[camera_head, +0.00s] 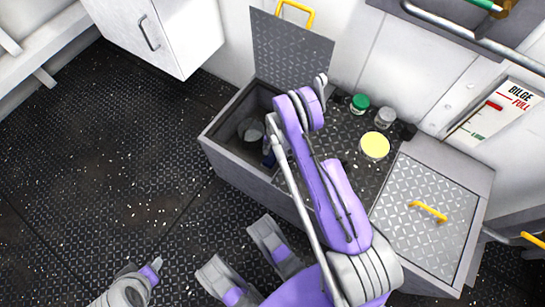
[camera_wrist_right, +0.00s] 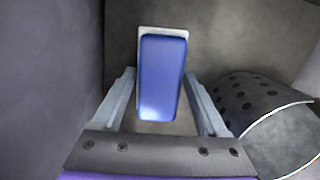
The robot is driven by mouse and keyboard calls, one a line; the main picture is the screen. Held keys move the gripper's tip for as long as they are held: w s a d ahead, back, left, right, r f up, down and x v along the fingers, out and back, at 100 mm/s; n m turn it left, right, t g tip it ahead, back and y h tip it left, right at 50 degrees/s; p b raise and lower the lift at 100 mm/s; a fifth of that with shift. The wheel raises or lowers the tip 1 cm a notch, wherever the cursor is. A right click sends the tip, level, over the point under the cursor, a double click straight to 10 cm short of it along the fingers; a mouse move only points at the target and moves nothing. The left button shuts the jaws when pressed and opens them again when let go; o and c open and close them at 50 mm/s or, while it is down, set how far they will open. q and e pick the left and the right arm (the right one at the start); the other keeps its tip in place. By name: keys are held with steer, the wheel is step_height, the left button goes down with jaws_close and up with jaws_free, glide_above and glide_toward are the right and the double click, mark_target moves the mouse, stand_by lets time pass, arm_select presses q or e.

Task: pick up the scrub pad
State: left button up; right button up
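The scrub pad (camera_wrist_right: 162,78) is a blue block with a pale backing, in the right wrist view. It is on or just above the grey floor of the open locker bin (camera_head: 232,108). My right gripper (camera_wrist_right: 159,76) is open, its two fingers on either side of the pad in that view. A narrow gap shows beside each finger; whether it is low enough to touch the pad, I cannot tell. In the head view, my right arm reaches into the bin and mostly hides the pad. My left gripper (camera_head: 152,268) is at the lower left, far from the bin.
The bin walls are near. The raised lid (camera_head: 290,50) stands behind. A green-lidded jar (camera_head: 360,102), a grey jar (camera_head: 384,118) and a yellow-topped tin (camera_head: 374,146) are on the deck top right.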

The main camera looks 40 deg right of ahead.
mark_target(272, 155)
steer(key=c, duration=1.1)
steer(key=shift+o, duration=0.2)
step_height(272, 155, up, 10)
steer(key=p, duration=0.2)
steer(key=shift+p, duration=0.4)
